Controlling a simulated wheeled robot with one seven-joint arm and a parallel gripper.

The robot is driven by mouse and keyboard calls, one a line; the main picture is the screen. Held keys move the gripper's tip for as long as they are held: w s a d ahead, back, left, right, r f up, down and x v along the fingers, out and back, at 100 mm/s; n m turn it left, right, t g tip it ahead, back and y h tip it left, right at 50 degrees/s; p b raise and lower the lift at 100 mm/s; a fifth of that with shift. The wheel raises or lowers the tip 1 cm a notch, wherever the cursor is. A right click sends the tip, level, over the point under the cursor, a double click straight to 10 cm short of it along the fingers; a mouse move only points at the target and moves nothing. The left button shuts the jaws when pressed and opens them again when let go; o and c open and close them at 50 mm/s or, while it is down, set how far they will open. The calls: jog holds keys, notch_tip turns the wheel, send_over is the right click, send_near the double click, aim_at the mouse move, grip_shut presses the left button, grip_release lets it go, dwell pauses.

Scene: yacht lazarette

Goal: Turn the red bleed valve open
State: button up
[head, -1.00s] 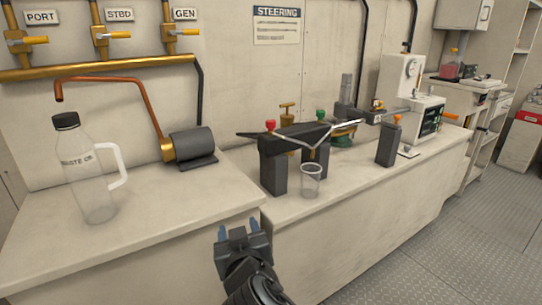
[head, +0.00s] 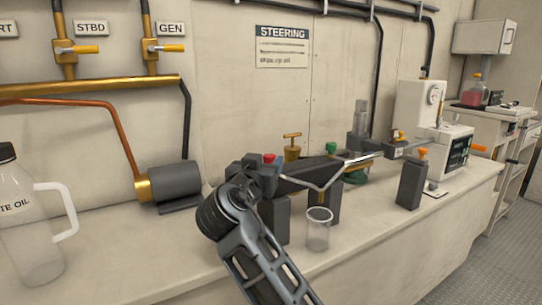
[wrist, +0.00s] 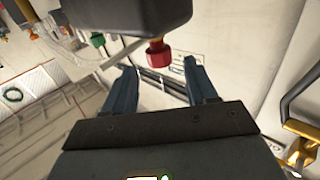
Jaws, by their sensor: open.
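The red bleed valve (head: 269,158) is a small red knob at the left end of a dark steering cylinder (head: 310,172) on the bench. My gripper (head: 256,167) is beside the knob in the head view, its fingers hard to make out there. In the wrist view the red valve (wrist: 158,56) shows against the dark block (wrist: 140,14), ahead of and between my two fingertips (wrist: 159,68). The fingers are apart with nothing between them, and I see no clear contact with the knob.
A green-topped valve (head: 331,148) and an orange-topped post (head: 411,182) stand further right. A clear cup (head: 318,230) is in front of the cylinder, near my arm. A waste oil jug (head: 30,235) and a grey motor (head: 175,182) are at left.

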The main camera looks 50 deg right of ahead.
aim_at(268, 159)
jog(key=shift+x, duration=2.35)
jog(key=c, duration=0.9)
